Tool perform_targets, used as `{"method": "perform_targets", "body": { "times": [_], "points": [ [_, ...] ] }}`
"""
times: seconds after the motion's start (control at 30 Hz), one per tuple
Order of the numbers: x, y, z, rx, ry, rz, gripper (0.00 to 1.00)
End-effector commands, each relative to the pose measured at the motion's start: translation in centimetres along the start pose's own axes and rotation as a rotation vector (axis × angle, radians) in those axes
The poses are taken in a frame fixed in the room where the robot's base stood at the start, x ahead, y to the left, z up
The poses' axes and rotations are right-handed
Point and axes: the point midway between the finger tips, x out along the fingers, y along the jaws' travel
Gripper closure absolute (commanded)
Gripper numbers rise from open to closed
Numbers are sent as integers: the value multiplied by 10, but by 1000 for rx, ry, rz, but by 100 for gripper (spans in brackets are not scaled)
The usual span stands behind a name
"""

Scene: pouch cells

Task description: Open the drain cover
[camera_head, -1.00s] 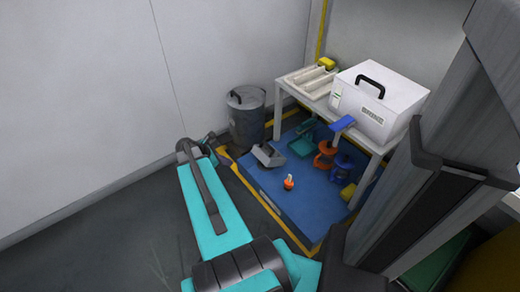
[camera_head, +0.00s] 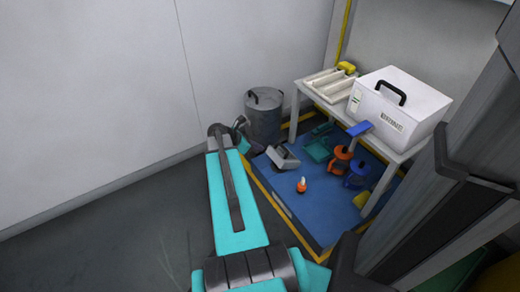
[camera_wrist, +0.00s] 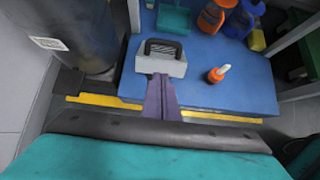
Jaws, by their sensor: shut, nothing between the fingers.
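A grey block with a black, ribbed handle-like part stands on the blue platform (camera_head: 290,203). I see this grey block (camera_head: 284,157) in the head view, and in the wrist view (camera_wrist: 146,65). It may be the drain cover, but I cannot tell for sure. It looks closed up, with no opening visible. My gripper (camera_wrist: 161,80) shows in the wrist view as dark purple fingers, shut and empty. The fingertips overlap the front of the block in the picture; I cannot tell whether they touch it.
A grey lidded bin (camera_head: 264,122) stands left of the platform. An orange bottle with a white tip (camera_head: 301,186) stands right of the block. A white table (camera_head: 312,96) carries a white box (camera_head: 392,110).

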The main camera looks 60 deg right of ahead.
Motion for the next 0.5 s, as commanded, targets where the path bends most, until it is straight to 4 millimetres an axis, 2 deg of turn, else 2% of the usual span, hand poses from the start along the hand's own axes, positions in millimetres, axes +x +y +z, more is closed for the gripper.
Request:
{"method": "perform_targets", "body": {
  "times": [0.5],
  "points": [
    [72,1,-2,0,0,-1,100]
  ]
}}
